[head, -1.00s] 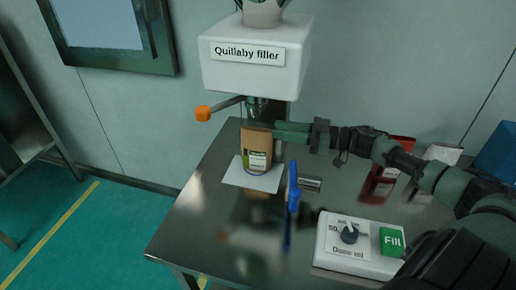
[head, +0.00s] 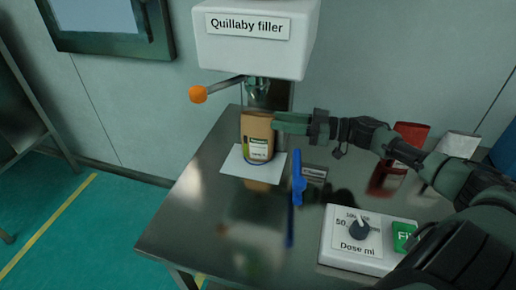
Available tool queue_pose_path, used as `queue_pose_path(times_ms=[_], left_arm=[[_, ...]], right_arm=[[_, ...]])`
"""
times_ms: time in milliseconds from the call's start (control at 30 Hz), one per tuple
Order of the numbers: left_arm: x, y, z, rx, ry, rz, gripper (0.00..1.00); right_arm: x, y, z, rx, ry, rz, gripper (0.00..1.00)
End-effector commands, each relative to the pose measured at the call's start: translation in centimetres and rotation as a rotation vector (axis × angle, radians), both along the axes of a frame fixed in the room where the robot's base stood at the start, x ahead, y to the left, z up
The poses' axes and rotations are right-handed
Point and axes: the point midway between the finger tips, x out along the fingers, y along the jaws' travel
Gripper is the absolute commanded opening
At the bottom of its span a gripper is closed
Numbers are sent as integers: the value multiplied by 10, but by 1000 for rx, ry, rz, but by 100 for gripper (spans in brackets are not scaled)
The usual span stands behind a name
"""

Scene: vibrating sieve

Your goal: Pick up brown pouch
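The brown pouch (head: 258,134) stands upright on a white sheet (head: 238,167) on the metal table, below the filler's nozzle. My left gripper is out of the picture.
The filler (head: 255,38) with an orange-knobbed lever (head: 198,95) hangs above the pouch. A blue upright object (head: 298,178) stands right of the sheet. The table's left front is clear.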

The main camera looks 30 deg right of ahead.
Motion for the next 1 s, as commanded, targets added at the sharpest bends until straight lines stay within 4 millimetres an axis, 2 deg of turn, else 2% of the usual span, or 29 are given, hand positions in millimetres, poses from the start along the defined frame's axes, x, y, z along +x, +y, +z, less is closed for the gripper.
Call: queue_pose_path(times_ms=[367, 600, 933, 967, 1000], left_arm=[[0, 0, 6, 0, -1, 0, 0], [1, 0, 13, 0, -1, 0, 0], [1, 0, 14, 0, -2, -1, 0], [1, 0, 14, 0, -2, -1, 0], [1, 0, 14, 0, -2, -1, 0]], right_arm=[[23, 19, 5, 1, -4, 0, 31], [48, 41, 8, 2, -4, 0, 31], [54, 47, 5, -1, 0, 1, 31], [54, 47, 5, -2, -1, 1, 28], [54, 47, 5, -2, -1, 1, 17]])
